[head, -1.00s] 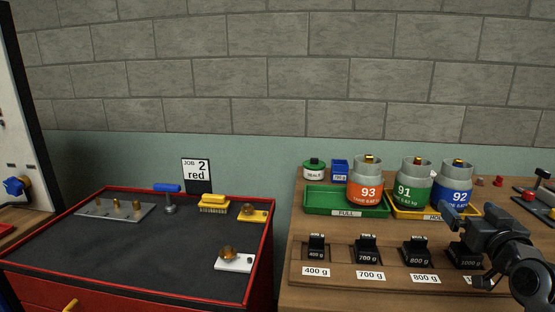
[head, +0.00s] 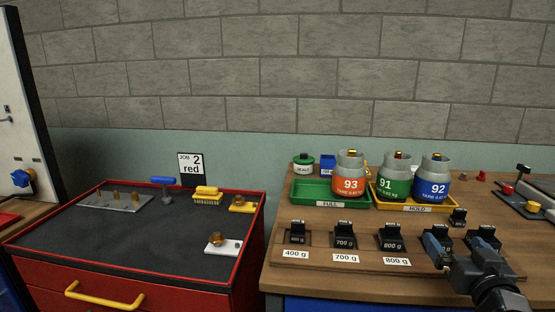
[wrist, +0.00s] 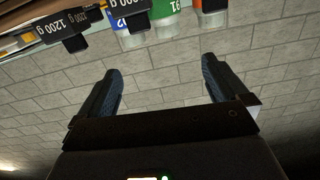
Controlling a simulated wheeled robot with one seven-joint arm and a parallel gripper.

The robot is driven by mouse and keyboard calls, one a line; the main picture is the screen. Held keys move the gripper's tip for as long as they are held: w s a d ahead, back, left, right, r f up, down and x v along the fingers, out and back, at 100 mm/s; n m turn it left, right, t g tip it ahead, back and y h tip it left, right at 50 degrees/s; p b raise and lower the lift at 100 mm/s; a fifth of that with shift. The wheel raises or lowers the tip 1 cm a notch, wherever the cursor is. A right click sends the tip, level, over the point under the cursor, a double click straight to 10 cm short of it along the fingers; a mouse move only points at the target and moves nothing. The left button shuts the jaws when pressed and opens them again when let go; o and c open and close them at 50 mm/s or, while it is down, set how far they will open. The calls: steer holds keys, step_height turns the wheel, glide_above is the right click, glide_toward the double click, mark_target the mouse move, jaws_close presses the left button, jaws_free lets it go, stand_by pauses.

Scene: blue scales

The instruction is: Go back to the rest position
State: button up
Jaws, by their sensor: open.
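My gripper (head: 458,246) is at the right of the bench in the head view, in front of the black weights at the right end of the rack. In the wrist view its two fingers (wrist: 161,70) are spread wide with nothing between them, only grey wall behind. The wrist picture is upside down.
The orange canister 93 (head: 349,178) stands at the green tray (head: 300,192); green 91 (head: 393,180) and blue 92 (head: 431,182) stand in the yellow HOLD tray (head: 455,206). A weight rack (head: 320,262) lies along the front. A red cabinet (head: 200,296) stands left, its yellow handle facing me.

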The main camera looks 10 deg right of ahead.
steer(key=s+a+f+g+y, duration=0.1)
steer(key=s+a+f, duration=0.4)
steer(key=s+a, duration=0.4)
steer(key=s+a+f, duration=0.6)
steer(key=s+a, duration=0.1)
steer(key=s, duration=0.4)
steer(key=s+a+r+n+y, duration=0.1)
steer(key=s+a+r, duration=0.1)
steer(key=s, duration=0.9)
steer(key=s+a+r+n+g+y, duration=0.1)
steer(key=s+a+r+n+y, duration=0.1)
steer(key=s, duration=0.9)
step_height(320, 180, up, 2)
steer(key=shift+s+a+r+n+y, duration=0.1)
steer(key=shift+s+a+n+y, duration=0.2)
steer(key=shift+a, duration=0.35)
